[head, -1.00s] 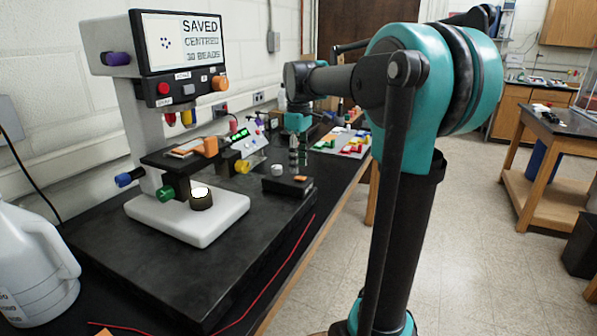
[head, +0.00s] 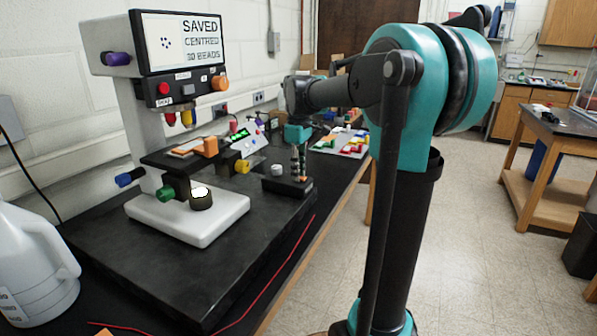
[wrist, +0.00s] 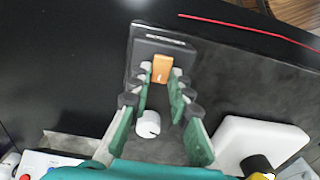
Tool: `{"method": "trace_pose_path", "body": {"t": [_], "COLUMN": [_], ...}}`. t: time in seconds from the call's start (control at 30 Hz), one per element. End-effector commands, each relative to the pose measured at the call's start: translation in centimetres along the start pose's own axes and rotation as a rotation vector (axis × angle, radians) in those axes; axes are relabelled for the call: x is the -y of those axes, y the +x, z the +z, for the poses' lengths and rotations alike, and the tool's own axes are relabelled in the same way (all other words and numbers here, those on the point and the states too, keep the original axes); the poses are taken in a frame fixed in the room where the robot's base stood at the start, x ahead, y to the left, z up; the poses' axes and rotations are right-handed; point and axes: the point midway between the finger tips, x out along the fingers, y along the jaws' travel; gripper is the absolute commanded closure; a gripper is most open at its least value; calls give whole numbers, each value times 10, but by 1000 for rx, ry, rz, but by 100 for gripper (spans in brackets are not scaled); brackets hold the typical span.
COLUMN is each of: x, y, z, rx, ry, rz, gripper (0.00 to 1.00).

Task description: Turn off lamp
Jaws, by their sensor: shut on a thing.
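The microscope lamp (head: 201,192) is a dark round housing with a bright white top on the white base (head: 225,210); it glows. A low black box (head: 280,184) stands right of it, with a white knob (head: 277,169) and an orange piece (head: 303,179). In the wrist view the box (wrist: 160,46) carries the orange piece (wrist: 161,65) between my fingertips, and the white knob (wrist: 148,124) shows between the fingers farther back. My gripper (head: 300,177) is down at the box, shut on the orange piece; its fingertips show in the wrist view (wrist: 161,73).
The microscope's screen (head: 182,42) reads "SAVED CENTRED 30 BEADS". A red cable (head: 268,283) runs along the slab's front edge. A white jug (head: 35,260) stands at the left. A tray of coloured parts (head: 342,141) lies beyond my gripper.

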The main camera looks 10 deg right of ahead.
Motion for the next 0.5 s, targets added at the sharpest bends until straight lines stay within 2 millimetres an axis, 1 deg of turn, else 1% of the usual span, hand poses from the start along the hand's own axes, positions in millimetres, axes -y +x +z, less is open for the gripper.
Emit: {"method": "trace_pose_path", "body": {"t": [0.17, 0.4, 0.5], "x": [0, 0, 0], "y": [0, 0, 0], "z": [2, 8, 8], "rx": [-29, -202, -246], "ry": [1, 3, 2], "rz": [-2, -2, -1], "gripper": [100, 100, 100]}}
